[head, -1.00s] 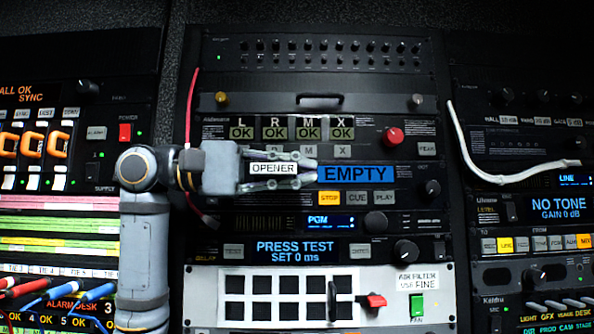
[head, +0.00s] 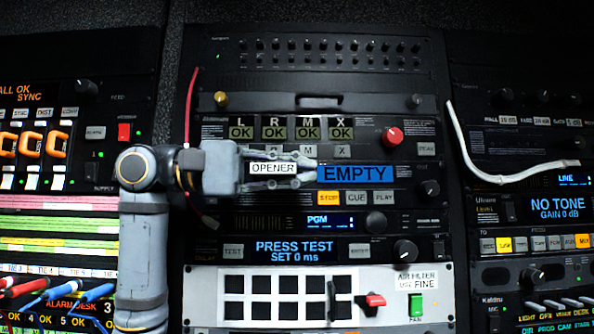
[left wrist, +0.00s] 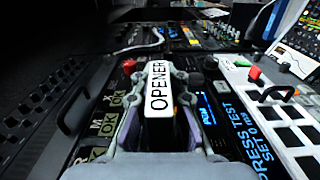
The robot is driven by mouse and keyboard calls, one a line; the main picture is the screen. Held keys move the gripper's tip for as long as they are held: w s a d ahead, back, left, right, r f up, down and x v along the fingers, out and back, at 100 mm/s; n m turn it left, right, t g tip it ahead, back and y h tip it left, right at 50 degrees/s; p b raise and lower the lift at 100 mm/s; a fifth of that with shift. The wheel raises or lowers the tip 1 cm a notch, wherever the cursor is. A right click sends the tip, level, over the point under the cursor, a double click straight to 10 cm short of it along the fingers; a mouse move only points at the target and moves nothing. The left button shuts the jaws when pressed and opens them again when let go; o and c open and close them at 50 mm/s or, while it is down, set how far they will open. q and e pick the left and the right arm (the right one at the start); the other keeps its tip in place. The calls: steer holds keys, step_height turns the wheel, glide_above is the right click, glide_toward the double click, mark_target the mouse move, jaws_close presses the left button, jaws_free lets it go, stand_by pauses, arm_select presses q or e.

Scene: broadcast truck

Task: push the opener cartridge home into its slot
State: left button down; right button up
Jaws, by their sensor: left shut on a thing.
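The opener cartridge (head: 270,169), with a white label reading OPENER, is held by my left gripper (head: 308,170) in front of the player unit. It also shows in the left wrist view (left wrist: 158,88) between the two fingers, its label facing the camera. The gripper's fingers are shut on it, one on each side. The blue display (head: 354,174) right beside the fingertips reads EMPTY. The slot is hidden behind the gripper and cartridge, so I cannot tell how far the cartridge is in. My right gripper is not in view.
A red knob (head: 392,137) sits above the display, and STOP, CUE and PLAY buttons (head: 356,198) lie below it. A red cable (head: 190,105) hangs just left of the gripper. A white cable (head: 490,172) loops at the right rack. A panel with a red lever (head: 374,301) is lower down.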

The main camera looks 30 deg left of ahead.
arm_select(q)
steer(key=shift+w+a+p, duration=0.35)
steer(key=shift+w+a, duration=0.2)
steer(key=shift+w, duration=0.35)
steer(key=shift+w+a+p, duration=0.3)
steer(key=shift+w+a, duration=0.25)
steer(key=shift+w, duration=0.35)
steer(key=c, duration=1.3)
jaws_free()
steer(key=v, duration=0.8)
steer(key=shift+w+d, duration=0.2)
steer(key=shift+d, duration=0.1)
steer(key=shift+s+a, duration=0.1)
steer(key=shift+a, duration=0.05)
